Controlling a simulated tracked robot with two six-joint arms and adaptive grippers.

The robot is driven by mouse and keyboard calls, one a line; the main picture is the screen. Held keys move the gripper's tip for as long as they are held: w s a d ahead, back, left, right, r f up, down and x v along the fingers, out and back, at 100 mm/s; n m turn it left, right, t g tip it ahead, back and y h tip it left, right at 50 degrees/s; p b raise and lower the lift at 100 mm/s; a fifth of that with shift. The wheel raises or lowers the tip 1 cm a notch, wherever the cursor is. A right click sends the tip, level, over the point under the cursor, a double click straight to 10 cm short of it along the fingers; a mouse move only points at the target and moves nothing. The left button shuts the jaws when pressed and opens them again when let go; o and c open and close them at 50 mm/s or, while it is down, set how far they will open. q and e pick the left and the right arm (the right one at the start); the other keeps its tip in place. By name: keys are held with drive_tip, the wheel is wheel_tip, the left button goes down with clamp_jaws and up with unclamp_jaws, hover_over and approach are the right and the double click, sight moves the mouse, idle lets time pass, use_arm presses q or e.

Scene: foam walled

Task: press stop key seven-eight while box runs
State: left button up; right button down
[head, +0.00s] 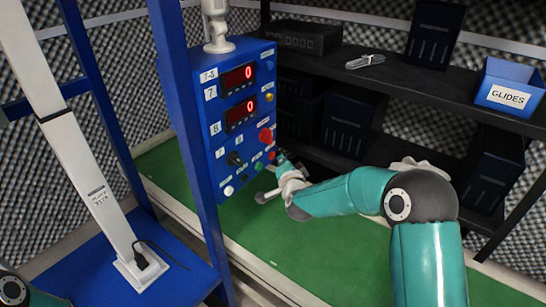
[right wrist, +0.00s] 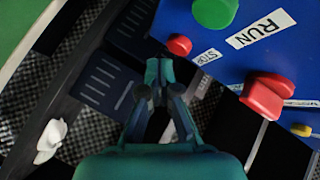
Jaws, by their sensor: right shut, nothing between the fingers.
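The blue control box (head: 222,150) carries the label 7-8 and two red displays (head: 238,78), each reading 0. A small red key (head: 271,155) sits low on its right side. In the right wrist view the red key (right wrist: 179,45) is beside a STOP label (right wrist: 208,56), and a green key (right wrist: 214,12) is beside a RUN label (right wrist: 261,28). My right gripper (head: 280,158) is shut and empty, close to the red key; its fingertips (right wrist: 157,68) show just below and left of it. Whether they touch cannot be told. My left gripper is out of view.
A larger red knob (head: 265,135) and a yellow button (head: 269,98) are on the same panel. A dark shelf (head: 420,85) behind holds a blue GLIDES bin (head: 512,88) and dark boxes. A green belt (head: 330,245) runs below. A blue post (head: 185,120) stands left of the box.

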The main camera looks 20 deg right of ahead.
drive_tip(key=shift+a, duration=0.1)
drive_tip(key=shift+w+a, duration=0.2)
drive_tip(key=shift+w, duration=0.1)
drive_tip(key=shift+w+a, duration=0.3)
drive_tip(key=shift+w, duration=0.1)
idle(1.0)
drive_tip(key=shift+s+d+b, duration=0.1)
drive_tip(key=shift+b, duration=0.2)
drive_tip(key=shift+s+d+b, duration=0.45)
drive_tip(key=shift+s+b, duration=0.1)
drive_tip(key=shift+s, duration=0.05)
drive_tip(key=s+d+b, duration=0.1)
drive_tip(key=s, duration=0.1)
drive_tip(key=s+d+b, duration=0.2)
idle(0.3)
